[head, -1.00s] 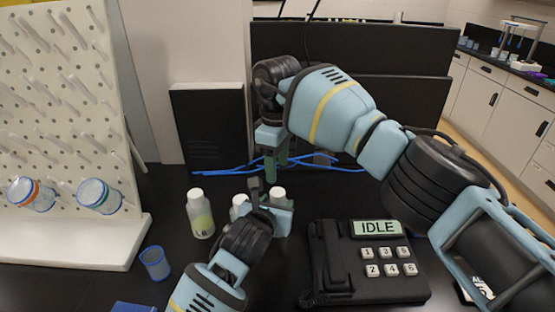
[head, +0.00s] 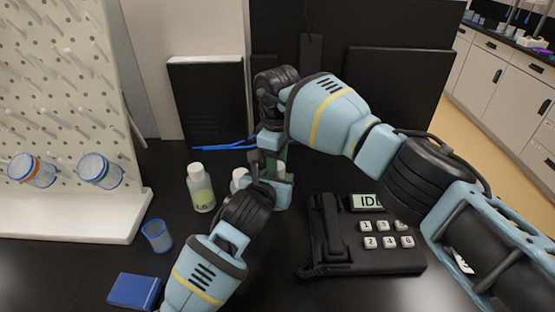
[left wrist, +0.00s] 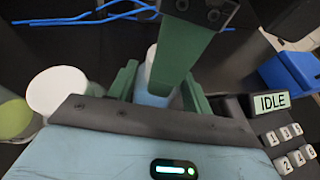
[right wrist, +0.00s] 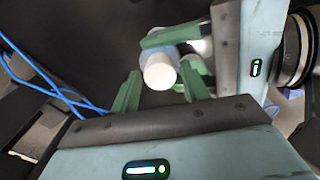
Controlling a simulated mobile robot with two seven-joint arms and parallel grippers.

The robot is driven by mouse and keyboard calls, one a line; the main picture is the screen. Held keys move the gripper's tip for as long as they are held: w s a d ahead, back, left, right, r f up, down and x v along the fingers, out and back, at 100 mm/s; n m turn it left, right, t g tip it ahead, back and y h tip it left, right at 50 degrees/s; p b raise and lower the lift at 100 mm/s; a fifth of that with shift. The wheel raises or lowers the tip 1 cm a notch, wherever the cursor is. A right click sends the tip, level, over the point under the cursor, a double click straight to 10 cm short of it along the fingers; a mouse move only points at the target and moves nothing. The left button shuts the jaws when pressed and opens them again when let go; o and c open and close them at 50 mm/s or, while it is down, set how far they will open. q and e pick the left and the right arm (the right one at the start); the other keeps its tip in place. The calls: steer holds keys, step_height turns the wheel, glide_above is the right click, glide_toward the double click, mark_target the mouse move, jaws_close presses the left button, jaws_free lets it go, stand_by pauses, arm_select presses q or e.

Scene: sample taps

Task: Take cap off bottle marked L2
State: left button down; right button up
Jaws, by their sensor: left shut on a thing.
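My left gripper (head: 270,184) is shut on a small bottle (left wrist: 150,88), which stands between its green fingers. Its label is hidden, so I cannot read the mark. The bottle's white cap (right wrist: 160,72) faces my right wrist camera. My right gripper (right wrist: 165,85) is open, pointing down from above, with its fingers apart on either side of the cap. One right finger crosses in front of the bottle in the left wrist view. In the head view the grippers hide most of the bottle.
A white-capped bottle (head: 201,190) with a hard-to-read label stands to the left. Another capped bottle (head: 238,178) is close beside the left gripper. A keypad device (head: 360,240) sits at right, a blue cup (head: 156,236) and blue box (head: 134,291) at left. Blue cables lie behind.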

steer(key=c, duration=0.8)
steer(key=n, duration=1.3)
steer(key=shift+r, duration=0.1)
steer(key=n, duration=0.6)
steer(key=shift+n, duration=0.3)
steer(key=n, duration=0.4)
steer(key=shift+n, duration=0.3)
steer(key=n, duration=1.6)
steer(key=shift+n, duration=0.4)
steer(key=n, duration=1.3)
steer(key=shift+n, duration=0.3)
